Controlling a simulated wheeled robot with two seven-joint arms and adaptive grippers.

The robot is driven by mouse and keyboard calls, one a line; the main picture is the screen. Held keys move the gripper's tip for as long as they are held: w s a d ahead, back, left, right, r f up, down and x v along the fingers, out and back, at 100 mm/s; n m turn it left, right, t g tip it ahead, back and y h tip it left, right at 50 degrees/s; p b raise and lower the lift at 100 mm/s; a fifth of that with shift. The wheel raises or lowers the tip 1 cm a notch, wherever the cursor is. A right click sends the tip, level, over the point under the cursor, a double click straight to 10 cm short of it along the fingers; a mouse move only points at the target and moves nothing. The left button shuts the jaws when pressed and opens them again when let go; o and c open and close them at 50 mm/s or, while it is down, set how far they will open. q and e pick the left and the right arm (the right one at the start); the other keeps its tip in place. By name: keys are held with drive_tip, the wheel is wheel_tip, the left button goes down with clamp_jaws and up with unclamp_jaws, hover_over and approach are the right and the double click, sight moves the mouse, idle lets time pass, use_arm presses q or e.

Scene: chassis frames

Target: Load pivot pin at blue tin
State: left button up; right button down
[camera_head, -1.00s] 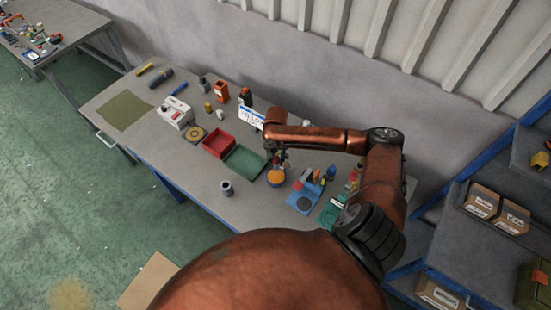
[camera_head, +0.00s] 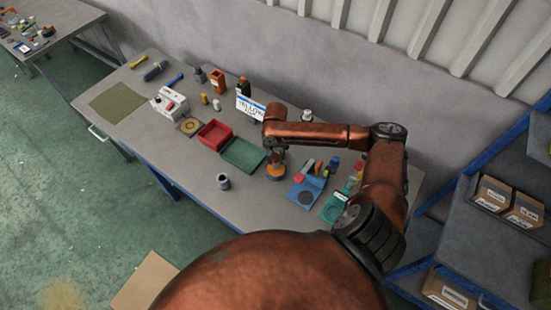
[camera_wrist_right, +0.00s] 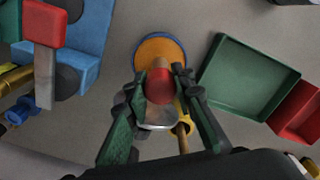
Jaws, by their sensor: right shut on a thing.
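A round tin with an orange top and a blue rim (camera_head: 276,173) stands on the table near its front middle. It also shows in the right wrist view (camera_wrist_right: 158,50), just beyond my fingertips. My right gripper (camera_head: 276,157) is above this tin. I cannot tell whether the piece touches the tin. My left gripper is not in view.
A green tray (camera_head: 243,154) and a red bin (camera_head: 215,134) lie left of the tin. A blue fixture (camera_head: 306,192) stands close on its right, with a green fixture (camera_head: 335,206) beyond. A grey cup (camera_head: 223,182) is at the front. A white sign (camera_head: 250,107) stands behind.

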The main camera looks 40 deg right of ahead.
drive_tip(key=shift+f, duration=0.45)
idle(1.1)
drive_tip(key=shift+s+f+p, duration=0.1)
drive_tip(key=shift+p, duration=0.6)
idle(2.5)
wheel_tip(320, 180, up, 7)
drive_tip(key=p, duration=0.9)
idle(1.0)
